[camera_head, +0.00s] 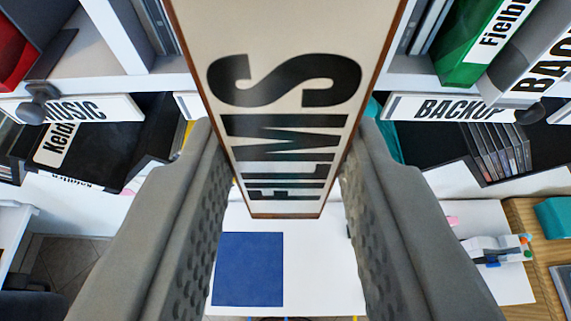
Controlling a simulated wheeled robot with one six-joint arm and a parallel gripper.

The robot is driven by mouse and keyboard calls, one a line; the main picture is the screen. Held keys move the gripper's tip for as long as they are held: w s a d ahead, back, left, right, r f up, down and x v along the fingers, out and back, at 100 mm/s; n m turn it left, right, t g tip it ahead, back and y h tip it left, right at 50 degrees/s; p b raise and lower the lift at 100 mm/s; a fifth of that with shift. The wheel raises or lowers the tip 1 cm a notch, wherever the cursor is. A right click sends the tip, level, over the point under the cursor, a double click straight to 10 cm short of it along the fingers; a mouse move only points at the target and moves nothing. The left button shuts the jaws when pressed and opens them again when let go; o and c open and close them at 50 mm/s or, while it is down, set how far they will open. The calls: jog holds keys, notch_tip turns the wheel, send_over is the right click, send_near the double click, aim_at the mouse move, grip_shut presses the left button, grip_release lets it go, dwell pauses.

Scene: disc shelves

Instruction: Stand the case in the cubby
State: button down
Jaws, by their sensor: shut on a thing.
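The case (275,130) is a flat cream-coloured thing with brown edges and the word FILMS in large black letters. It runs from the top edge of the view down to the middle. My gripper (283,205) is shut on the case, with one grey textured finger on each side of its lower part. Shelf cubbies show behind it on both sides, one labelled MUSIC (85,109) at left and one labelled BACKUP (450,108) at right. The case hides the part of the shelf directly behind it, so I cannot tell whether it is inside a cubby.
A green binder (475,45) and a grey binder (530,60) stand upper right. Disc cases (495,150) stand in the black drawer at right. A red item (15,55) is at upper left. A blue square (248,268) lies on the white surface below.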

jog(key=shift+w+f, duration=0.2)
jog(key=shift+w, duration=3.85)
jog(key=shift+f, duration=0.15)
jog(key=c, duration=1)
grip_release()
jog(key=shift+o, duration=0.2)
jog(key=v, duration=1.7)
jog(key=shift+s, duration=0.15)
